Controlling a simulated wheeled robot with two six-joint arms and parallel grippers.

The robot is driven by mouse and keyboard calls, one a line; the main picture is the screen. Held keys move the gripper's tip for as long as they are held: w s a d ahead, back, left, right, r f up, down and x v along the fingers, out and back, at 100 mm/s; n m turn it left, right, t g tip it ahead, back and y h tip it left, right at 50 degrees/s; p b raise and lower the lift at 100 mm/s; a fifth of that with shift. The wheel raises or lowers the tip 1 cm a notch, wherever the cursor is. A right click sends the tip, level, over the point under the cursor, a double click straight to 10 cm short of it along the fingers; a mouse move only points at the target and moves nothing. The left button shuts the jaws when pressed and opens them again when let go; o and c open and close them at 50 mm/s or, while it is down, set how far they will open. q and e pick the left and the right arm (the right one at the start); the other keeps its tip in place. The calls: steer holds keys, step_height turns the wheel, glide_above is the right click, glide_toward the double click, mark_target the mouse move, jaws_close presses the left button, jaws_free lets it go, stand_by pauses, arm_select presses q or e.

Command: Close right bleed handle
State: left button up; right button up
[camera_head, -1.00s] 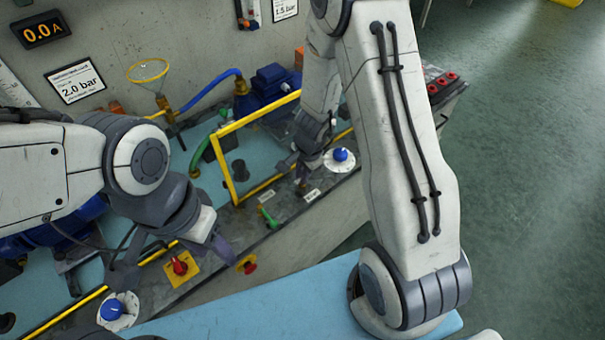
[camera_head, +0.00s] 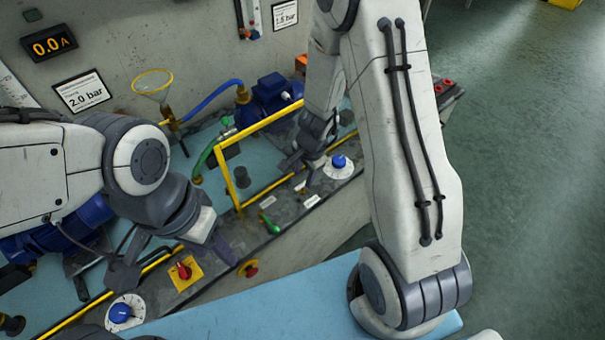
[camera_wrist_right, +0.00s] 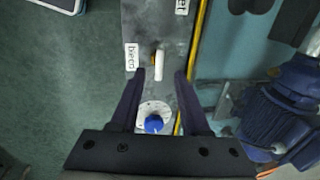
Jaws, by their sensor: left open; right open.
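The right bleed handle (camera_wrist_right: 161,66) is a small pale lever on an orange-brown fitting, beside a label reading "bleed" (camera_wrist_right: 131,57), in the right wrist view. It lies along the grey panel strip. My right gripper (camera_wrist_right: 160,74) is open, with one fingertip on each side of the handle in that view; no contact is visible and the height gap cannot be told. In the head view the right gripper (camera_head: 303,172) is over the panel, left of a blue knob. My left gripper (camera_head: 176,258) is open and empty above the panel, near a red switch.
The blue knob on a white dial (camera_head: 339,161) also shows in the wrist view (camera_wrist_right: 153,123). A green handle (camera_head: 269,224), a red switch on a yellow plate (camera_head: 184,271) and a yellow frame (camera_head: 224,165) are close by. Another blue knob (camera_head: 121,312) is at lower left.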

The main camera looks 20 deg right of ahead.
step_height(320, 180, up, 6)
steer(key=s+p, duration=0.1)
steer(key=p, duration=0.2)
steer(key=shift+d, duration=0.15)
steer(key=s+a+r+n+g+y, duration=0.1)
steer(key=s+a+r+n, duration=0.35)
steer(key=a+r, duration=0.2)
steer(key=s+a+r+n+y, duration=0.1)
steer(key=s+a+r+n, duration=0.4)
steer(key=a, duration=0.3)
steer(key=s+r+n+g+h, duration=0.1)
steer(key=s+r+n, duration=0.5)
steer(key=s+n, duration=0.6)
steer(key=shift+d+h, duration=0.35)
steer(key=shift+h, duration=0.05)
steer(key=shift+o, duration=0.3)
